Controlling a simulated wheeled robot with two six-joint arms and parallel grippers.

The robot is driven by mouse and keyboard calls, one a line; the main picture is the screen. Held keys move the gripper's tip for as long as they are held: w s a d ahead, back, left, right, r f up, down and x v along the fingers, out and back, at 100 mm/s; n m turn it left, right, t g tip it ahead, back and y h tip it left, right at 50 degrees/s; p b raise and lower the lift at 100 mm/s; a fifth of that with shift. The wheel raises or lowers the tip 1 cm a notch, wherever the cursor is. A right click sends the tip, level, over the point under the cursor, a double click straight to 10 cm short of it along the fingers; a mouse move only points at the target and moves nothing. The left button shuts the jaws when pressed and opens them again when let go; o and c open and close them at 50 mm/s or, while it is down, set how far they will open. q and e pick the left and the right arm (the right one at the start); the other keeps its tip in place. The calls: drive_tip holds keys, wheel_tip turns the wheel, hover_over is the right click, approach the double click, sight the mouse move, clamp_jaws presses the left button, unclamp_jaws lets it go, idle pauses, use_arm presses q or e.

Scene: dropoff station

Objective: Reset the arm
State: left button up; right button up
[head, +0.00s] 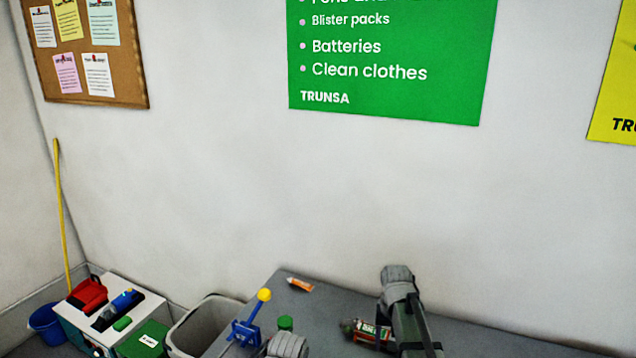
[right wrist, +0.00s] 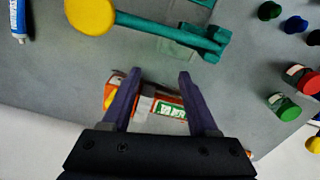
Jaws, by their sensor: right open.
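My right gripper (right wrist: 160,78) is open in the right wrist view, its two dark purple fingers apart above the grey table (right wrist: 60,80). A box or tube with an orange, white and green label (right wrist: 166,108) lies on the table, across the gap between the fingers and partly behind them. I cannot tell whether the fingers touch it. In the head view my right arm (head: 408,322) stands over the table, beside an item with a red and green label (head: 372,331). Its fingertips are not clear there. My left gripper is not seen.
A lever with a yellow knob (head: 264,295) stands at the table's left side, beside a grey bin (head: 195,328). An orange tube (head: 300,285) lies near the back edge. Several small coloured pieces lie at right in the right wrist view. A blue bucket (head: 46,320) stands far left.

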drive_tip(key=s+a+f+n+b, duration=0.1)
drive_tip(key=s+a+n, duration=0.5)
drive_tip(key=s+a, duration=0.9)
drive_tip(key=s, duration=0.3)
drive_tip(key=shift+s+a+f+h, duration=0.2)
drive_tip(key=shift+s+a+h, duration=0.05)
drive_tip(key=shift+s+h, duration=0.15)
